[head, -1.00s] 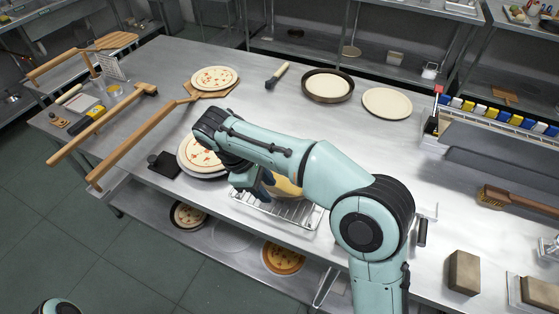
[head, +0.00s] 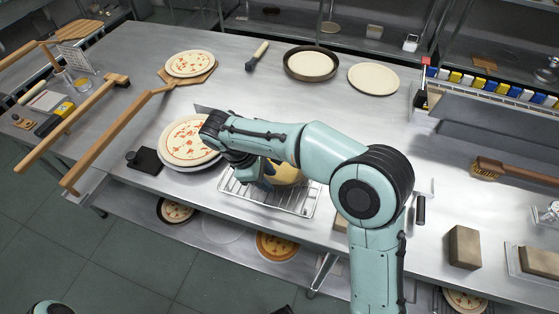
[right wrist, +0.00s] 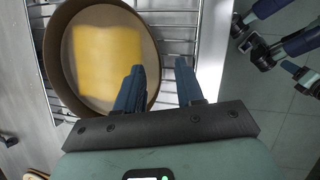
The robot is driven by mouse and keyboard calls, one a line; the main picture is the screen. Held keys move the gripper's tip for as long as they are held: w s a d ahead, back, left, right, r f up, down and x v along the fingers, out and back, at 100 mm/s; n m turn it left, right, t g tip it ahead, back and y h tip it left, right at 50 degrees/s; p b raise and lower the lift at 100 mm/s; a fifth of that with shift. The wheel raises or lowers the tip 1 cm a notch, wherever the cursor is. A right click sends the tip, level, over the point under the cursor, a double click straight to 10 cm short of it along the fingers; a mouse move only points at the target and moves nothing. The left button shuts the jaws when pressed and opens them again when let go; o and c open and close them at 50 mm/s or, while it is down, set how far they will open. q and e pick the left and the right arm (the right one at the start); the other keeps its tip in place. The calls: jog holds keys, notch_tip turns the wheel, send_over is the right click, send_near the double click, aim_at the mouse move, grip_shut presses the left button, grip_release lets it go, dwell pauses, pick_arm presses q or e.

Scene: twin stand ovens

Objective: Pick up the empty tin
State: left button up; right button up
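A round tin (right wrist: 150,68) with a brown rim and a grey-brown floor rests on a wire rack, seen in the right wrist view. A blurred yellow patch shows inside it, and I cannot tell what it is. In the head view the tin (head: 288,174) is partly hidden behind my right arm. My right gripper (right wrist: 158,78) is open above its rim, one finger over the inside, the other over the rack. The right gripper (head: 262,180) is mostly hidden in the head view. Blue finger-like parts, perhaps my left gripper (right wrist: 280,32), show at the wrist view's right edge; their state is unclear.
The wire rack (head: 301,206) sits near the steel table's front edge. A pizza (head: 188,142) lies just left of it. Farther back are a dark pan with a pale base (head: 311,63) and a pale disc (head: 373,78). Long-handled peels (head: 118,141) overhang the left.

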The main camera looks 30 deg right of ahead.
aim_at(274, 184)
jog(key=x, duration=0.4)
jog(key=shift+d+r, duration=0.1)
jog(key=shift+d, duration=0.05)
grip_shut()
